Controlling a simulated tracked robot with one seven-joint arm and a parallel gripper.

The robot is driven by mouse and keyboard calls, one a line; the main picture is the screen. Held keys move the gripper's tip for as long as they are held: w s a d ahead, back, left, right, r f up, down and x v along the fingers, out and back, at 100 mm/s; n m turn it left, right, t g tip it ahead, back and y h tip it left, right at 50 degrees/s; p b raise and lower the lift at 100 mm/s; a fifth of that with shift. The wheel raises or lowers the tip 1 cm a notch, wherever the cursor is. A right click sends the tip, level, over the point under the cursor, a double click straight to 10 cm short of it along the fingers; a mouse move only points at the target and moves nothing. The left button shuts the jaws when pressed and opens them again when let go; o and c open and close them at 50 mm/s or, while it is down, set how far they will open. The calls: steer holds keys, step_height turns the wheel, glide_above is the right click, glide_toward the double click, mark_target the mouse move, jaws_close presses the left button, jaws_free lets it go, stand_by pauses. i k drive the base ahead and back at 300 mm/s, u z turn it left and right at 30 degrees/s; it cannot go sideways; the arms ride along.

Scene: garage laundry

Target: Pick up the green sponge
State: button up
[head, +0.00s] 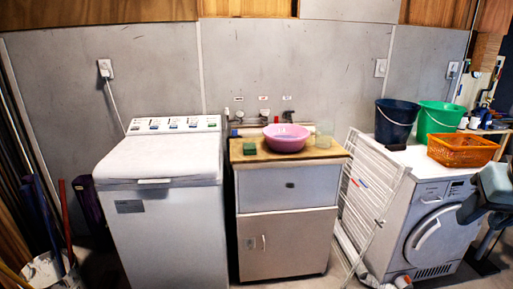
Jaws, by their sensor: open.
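The green sponge (249,148) is a small green block near the left front of the wooden top (262,156) of the cabinet in the middle. It stands apart from the pink basin (286,141) to its right. Part of my arm shows at the right edge, in front of the front-loading washer and well away from the sponge. I cannot make out any gripper fingers in this view.
A clear cup (324,135) stands right of the basin, with taps (263,115) behind. A top-loading washer (166,200) is left of the cabinet. A white folding rack (370,195) leans between the cabinet and the front-loading washer (425,235). Buckets and an orange basket (462,150) are at right.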

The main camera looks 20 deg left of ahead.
mark_target(249, 149)
steer(key=u, duration=0.15)
steer(key=i, duration=1.15)
steer(key=u, duration=0.8)
steer(key=i, duration=0.85)
steer(key=u, duration=0.35)
steer(key=k, duration=0.85)
steer(key=u, duration=0.2)
steer(key=i, duration=0.9)
steer(key=z, duration=0.05)
